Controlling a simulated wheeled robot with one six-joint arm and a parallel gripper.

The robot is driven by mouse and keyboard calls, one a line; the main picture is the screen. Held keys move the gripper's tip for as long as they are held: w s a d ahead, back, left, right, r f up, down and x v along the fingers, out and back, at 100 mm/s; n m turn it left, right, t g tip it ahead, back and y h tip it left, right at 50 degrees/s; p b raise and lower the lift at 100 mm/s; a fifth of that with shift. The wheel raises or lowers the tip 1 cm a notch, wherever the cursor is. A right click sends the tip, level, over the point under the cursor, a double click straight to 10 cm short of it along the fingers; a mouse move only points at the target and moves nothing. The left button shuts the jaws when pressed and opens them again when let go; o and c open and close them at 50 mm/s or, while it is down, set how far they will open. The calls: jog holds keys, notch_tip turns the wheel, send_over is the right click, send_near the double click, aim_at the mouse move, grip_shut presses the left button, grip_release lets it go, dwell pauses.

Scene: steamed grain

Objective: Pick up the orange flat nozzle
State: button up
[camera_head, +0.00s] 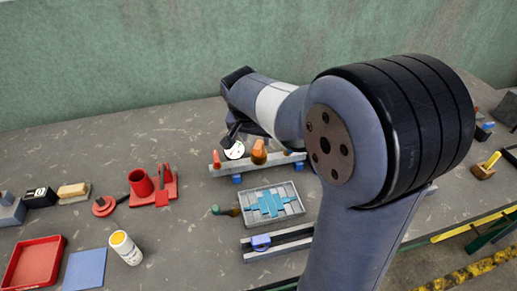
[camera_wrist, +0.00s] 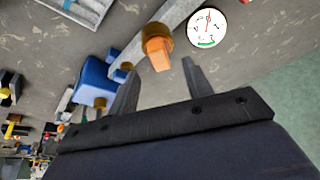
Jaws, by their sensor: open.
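The orange flat nozzle (camera_wrist: 158,54) shows in the wrist view, with a flat orange end and a brown-amber round part behind it. It is at the grey rail, and it also shows in the head view (camera_head: 259,153) near the rail's middle. My gripper (camera_wrist: 161,66) is open and empty. I cannot tell how much depth lies between the fingertips and the nozzle. In the head view my gripper (camera_head: 232,134) hangs just left of and above the nozzle, partly hidden by my arm.
A white dial gauge (camera_wrist: 208,28) is close by the nozzle. A red-orange piece (camera_head: 216,159) stands at the left of the grey rail (camera_head: 232,168). A grey tray with blue pieces (camera_head: 296,205) lies in front. Red parts (camera_head: 140,184) stand left, with bare table between.

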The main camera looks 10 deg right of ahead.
aim_at(259, 145)
jog(key=shift+p+x, duration=0.4)
jog(key=shift+x, duration=2.2)
jog(key=shift+d, duration=0.1)
jog(key=shift+c, duration=0.6)
grip_shut()
